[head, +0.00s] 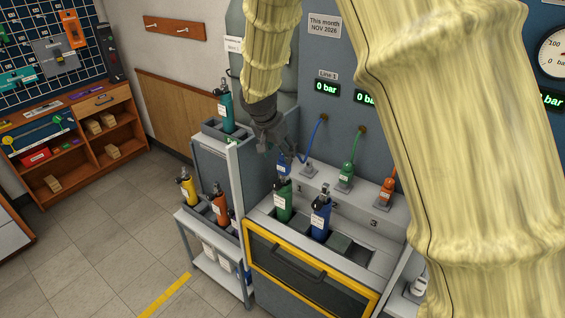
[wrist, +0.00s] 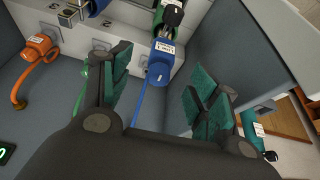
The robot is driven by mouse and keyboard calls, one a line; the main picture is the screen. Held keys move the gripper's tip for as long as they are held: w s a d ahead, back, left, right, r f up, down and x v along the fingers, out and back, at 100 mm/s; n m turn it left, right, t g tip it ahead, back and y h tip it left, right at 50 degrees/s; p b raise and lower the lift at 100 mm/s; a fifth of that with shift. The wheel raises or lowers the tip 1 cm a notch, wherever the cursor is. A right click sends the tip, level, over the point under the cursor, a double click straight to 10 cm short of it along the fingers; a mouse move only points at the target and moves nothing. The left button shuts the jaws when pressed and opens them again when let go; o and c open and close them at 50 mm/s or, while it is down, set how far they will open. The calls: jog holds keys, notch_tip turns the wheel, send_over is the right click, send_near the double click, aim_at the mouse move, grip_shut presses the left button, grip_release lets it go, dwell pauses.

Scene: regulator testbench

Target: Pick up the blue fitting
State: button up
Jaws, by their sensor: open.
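The blue fitting (head: 283,169) sits at the left of a row on the bench ledge, with a blue hose rising to the wall. In the wrist view the blue fitting (wrist: 160,66) appears between my two open fingers, a little beyond their tips, with its hose running back toward my palm. My gripper (head: 284,152) is open and empty just above the fitting in the head view. It also shows in the wrist view (wrist: 160,84), with green pads on its fingers. The fingers partly cover the fitting in the head view.
A green fitting (head: 346,175) and an orange fitting (head: 388,190) stand to the right on the ledge. A green bottle (head: 283,205) and a blue bottle (head: 320,224) stand in front. A grey cabinet (head: 212,165) with a teal bottle (head: 225,110) stands close on the left.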

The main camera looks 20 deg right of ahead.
aim_at(281, 155)
jog(key=w+f, duration=0.1)
jog(key=w+d+f, duration=0.1)
jog(key=f, duration=0.1)
jog(key=shift+d+f, duration=0.15)
jog(key=shift+d, duration=0.05)
jog(key=shift+s+p, duration=0.25)
jog(key=shift+p, duration=0.05)
jog(key=p+x, duration=0.2)
jog(key=shift+w+d+f, duration=0.1)
jog(key=shift+w+f, duration=0.2)
jog(key=shift+w, duration=0.05)
jog(key=shift+p+x, duration=0.4)
jog(key=shift+x, duration=0.7)
jog(key=shift+s, duration=0.1)
jog(key=shift+c, duration=1.4)
jog(key=c, duration=1)
